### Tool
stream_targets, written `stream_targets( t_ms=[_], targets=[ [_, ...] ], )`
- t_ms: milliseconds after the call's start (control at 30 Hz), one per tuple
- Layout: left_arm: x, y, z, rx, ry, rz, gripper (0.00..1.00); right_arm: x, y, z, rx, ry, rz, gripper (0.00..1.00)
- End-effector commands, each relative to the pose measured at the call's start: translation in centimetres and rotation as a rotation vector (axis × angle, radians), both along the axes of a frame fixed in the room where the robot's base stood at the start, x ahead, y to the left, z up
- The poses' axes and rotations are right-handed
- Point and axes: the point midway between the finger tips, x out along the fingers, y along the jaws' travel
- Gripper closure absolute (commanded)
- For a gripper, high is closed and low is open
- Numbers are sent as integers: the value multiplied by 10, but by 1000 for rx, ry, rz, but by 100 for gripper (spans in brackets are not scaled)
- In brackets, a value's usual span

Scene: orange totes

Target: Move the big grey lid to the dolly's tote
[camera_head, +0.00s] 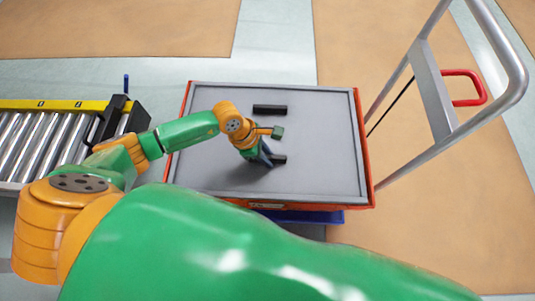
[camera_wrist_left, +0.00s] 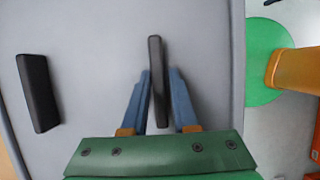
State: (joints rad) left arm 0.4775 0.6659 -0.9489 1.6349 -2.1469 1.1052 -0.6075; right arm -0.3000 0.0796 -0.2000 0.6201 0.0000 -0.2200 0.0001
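The big grey lid (camera_head: 215,160) lies flat on the orange-red tote (camera_head: 368,165), inside its rim. It has two black handles, one far (camera_head: 270,109) and one near (camera_head: 280,159). My left gripper (camera_head: 267,160) points down at the near handle. In the left wrist view, the blue fingers of my left gripper (camera_wrist_left: 160,85) stand on either side of this handle (camera_wrist_left: 155,60), close against it. The other handle (camera_wrist_left: 38,92) is free at the left. My right gripper is not in view.
A roller conveyor (camera_head: 40,140) with a yellow edge stands at the left. A grey push handle (camera_head: 435,90) with a red grip (camera_head: 475,88) rises at the right of the tote. Something blue (camera_head: 305,216) shows below the tote's near side. Floor beyond the tote is clear.

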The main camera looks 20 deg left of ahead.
Motion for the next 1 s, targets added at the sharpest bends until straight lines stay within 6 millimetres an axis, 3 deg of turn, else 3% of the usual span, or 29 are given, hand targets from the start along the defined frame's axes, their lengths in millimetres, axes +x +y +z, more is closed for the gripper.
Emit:
stream_targets(
  t_ms=[33, 100, 367, 700, 1000],
  targets=[
    [0, 0, 0, 0, 0, 0, 56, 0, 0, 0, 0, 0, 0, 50],
    [0, 0, 0, -1, -1, 0, 45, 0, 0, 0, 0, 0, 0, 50],
    [0, 1, 1, 0, 0, 1, 45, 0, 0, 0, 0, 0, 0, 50],
    [-6, 23, 59, 1, -3, 1, 45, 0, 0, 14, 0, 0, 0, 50],
    [-7, 26, 66, -1, -1, 0, 45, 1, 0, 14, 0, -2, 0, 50]
  ],
)
